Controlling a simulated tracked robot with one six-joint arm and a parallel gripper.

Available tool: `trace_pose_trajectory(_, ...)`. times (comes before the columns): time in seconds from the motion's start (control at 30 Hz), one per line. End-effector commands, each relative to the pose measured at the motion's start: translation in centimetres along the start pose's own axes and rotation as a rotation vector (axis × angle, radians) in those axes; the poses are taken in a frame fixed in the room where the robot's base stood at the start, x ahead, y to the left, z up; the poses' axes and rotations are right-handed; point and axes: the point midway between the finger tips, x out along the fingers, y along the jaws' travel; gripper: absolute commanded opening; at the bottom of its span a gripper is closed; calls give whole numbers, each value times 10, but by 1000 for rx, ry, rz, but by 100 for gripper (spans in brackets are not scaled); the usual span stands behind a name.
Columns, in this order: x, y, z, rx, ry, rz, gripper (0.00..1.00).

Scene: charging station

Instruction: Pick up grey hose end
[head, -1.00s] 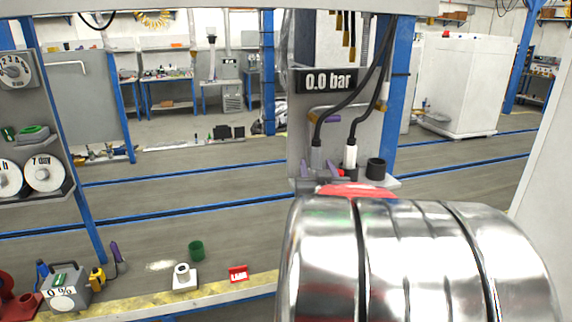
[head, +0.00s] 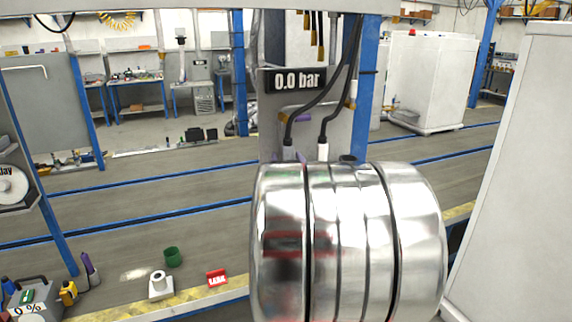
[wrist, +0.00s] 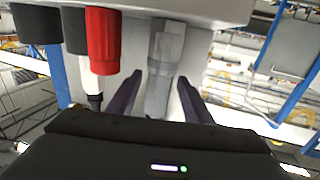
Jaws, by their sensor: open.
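The grey hose end (head: 289,153) hangs on a black hose at the station panel in the head view. It also shows in the wrist view (wrist: 164,62) as a grey cylinder with a wider squared part. My gripper (wrist: 160,76) is open, with one dark purple finger on each side of the grey hose end. I see a gap on both sides, wider on the right. My shiny arm hides most of the gripper and the holder in the head view.
The white hose end (head: 323,151) is beside the grey one. A red cylinder (wrist: 103,42) and dark cups (wrist: 37,24) are left of the gripper in the wrist view.

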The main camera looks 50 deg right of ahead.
Motion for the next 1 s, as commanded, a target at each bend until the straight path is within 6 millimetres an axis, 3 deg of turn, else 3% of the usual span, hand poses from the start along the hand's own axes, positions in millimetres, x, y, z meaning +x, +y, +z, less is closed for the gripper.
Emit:
trace_pose_trajectory(0.17, 0, 0, 0, 0, 0, 0, 45)
trace_pose_trajectory(0.8, 0, 0, 0, 0, 0, -1, 0)
trace_pose_trajectory(1.0, 0, -1, 0, 0, 1, -1, 0)
